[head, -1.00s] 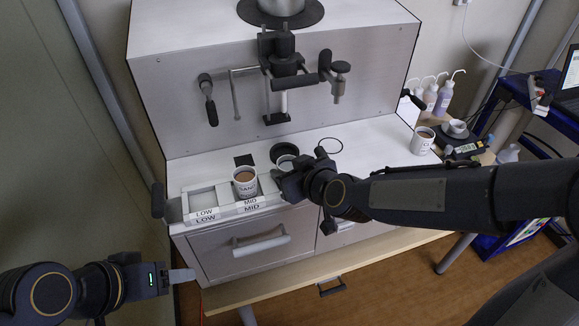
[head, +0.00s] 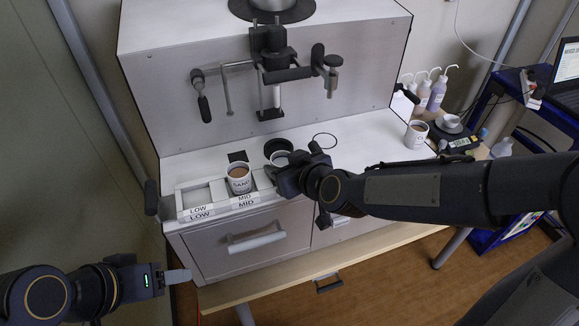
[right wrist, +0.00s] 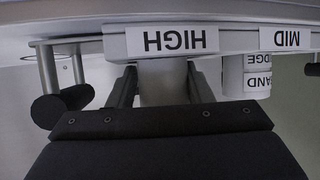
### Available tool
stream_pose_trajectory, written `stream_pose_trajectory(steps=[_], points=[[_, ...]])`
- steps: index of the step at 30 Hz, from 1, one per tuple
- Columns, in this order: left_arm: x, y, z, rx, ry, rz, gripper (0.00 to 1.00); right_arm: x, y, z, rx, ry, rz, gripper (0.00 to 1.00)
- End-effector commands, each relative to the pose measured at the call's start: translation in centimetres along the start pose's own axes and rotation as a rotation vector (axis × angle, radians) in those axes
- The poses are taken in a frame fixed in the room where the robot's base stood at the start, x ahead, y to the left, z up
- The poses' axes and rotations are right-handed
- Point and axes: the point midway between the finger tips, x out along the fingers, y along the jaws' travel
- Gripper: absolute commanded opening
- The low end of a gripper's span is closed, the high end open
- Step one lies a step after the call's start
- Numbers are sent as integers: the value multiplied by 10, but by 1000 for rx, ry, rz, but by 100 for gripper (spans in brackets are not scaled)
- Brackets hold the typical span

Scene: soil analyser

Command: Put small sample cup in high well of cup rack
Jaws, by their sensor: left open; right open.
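A small white sample cup (head: 281,158) stands at the HIGH end of the cup rack (head: 217,208), partly hidden behind my right gripper (head: 284,177). In the right wrist view, which is upside down, the plain white cup (right wrist: 165,82) stands at the HIGH label, between the two fingers of the right gripper (right wrist: 160,90). The fingers are open, with a gap showing beside the cup. How deep the cup sits in the well is hidden. My left gripper (head: 178,277) is open and empty, low at the left, away from the rack.
A cup marked SAND (head: 240,178) with brown contents stands in the MID well; the LOW well looks empty. A black ring (head: 277,147) lies behind the rack. The analyser (head: 170,80) rises behind. Another filled cup (head: 416,134) and several bottles (head: 437,92) stand at the right.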

Motion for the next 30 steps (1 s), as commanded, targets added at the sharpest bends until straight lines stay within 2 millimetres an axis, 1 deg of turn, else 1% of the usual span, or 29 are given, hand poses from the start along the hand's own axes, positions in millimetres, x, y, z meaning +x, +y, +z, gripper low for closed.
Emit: stream_pose_trajectory(steps=[1,4,5,8,12,15,18,21,24,30], points=[[-3,1,-1,0,0,0,59,0,-3,12,-1,-41,-12,60],[-13,6,-6,0,0,0,59,-7,-3,0,0,-40,-13,60],[-9,4,-5,0,1,0,59,-12,-3,4,-2,-38,-13,60],[-11,5,-6,0,0,0,59,-34,-3,1,-4,-31,-13,60],[-20,9,-10,0,0,0,59,-69,-3,-4,-3,-24,-12,60],[-28,13,-14,0,0,0,59,-90,-2,-5,-1,-25,-11,60],[-34,16,-17,0,0,0,59,-107,-2,-6,-2,-23,-11,60],[-38,17,-19,0,0,0,59,-118,-2,-5,-1,-24,-11,60],[-39,18,-20,0,0,0,59,-123,-2,-4,-1,-24,-11,60],[-39,18,-20,0,0,0,59,-126,-2,-3,3,-25,-13,60]])
